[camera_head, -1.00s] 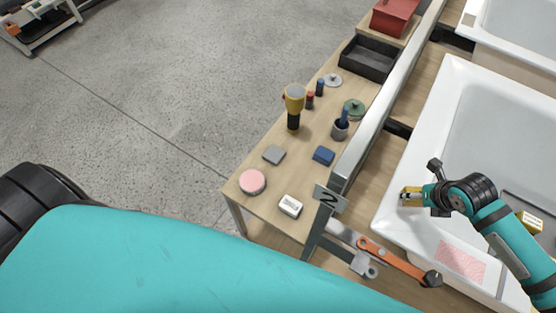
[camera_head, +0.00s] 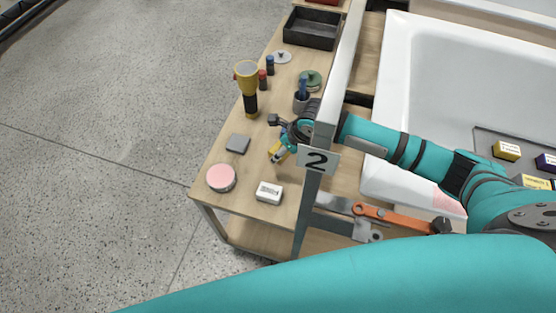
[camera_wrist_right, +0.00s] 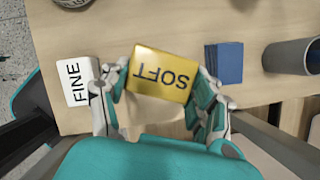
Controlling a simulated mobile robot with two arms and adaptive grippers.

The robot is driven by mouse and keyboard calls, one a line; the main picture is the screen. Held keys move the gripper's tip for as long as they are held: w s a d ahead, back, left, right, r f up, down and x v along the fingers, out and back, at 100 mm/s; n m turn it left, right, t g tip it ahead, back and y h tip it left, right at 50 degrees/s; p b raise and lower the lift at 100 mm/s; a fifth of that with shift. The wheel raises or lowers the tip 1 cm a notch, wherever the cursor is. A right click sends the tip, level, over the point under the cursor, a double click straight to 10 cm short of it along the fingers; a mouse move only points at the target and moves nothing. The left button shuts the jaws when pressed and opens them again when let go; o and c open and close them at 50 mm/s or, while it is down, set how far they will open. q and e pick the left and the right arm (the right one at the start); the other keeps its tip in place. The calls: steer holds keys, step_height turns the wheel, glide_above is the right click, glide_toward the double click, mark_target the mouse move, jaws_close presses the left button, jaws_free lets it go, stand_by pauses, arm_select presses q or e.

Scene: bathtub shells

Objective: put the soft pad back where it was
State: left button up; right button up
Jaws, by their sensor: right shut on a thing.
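The soft pad is a yellow block marked "SOFT" (camera_wrist_right: 160,73). My right gripper (camera_wrist_right: 163,88) is shut on it, one finger on each side. In the head view the right gripper (camera_head: 283,147) and the pad (camera_head: 276,155) are over the narrow wooden table (camera_head: 232,208), near the rail post. I cannot tell whether the pad touches the table. A white block marked "FINE" (camera_wrist_right: 77,82) lies to the left of the pad in the wrist view, and a blue block (camera_wrist_right: 223,63) to its right. My left gripper is out of view.
On the table are a pink round pad (camera_head: 221,178), a grey square (camera_head: 238,143), a yellow-black tool (camera_head: 247,88), and a grey cup (camera_head: 301,103). A post with a "2" sign (camera_head: 318,160) stands close to my right arm. The white bathtub (camera_head: 395,90) is to the right.

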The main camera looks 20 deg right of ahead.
mark_target(287, 157)
steer(key=shift+f, duration=2.6)
steer(key=shift+f, duration=0.1)
steer(key=shift+f, duration=0.15)
steer(key=o, duration=1.1)
steer(key=shift+r, duration=0.5)
steer(key=v, duration=1.1)
steer(key=shift+s+d+r, duration=0.2)
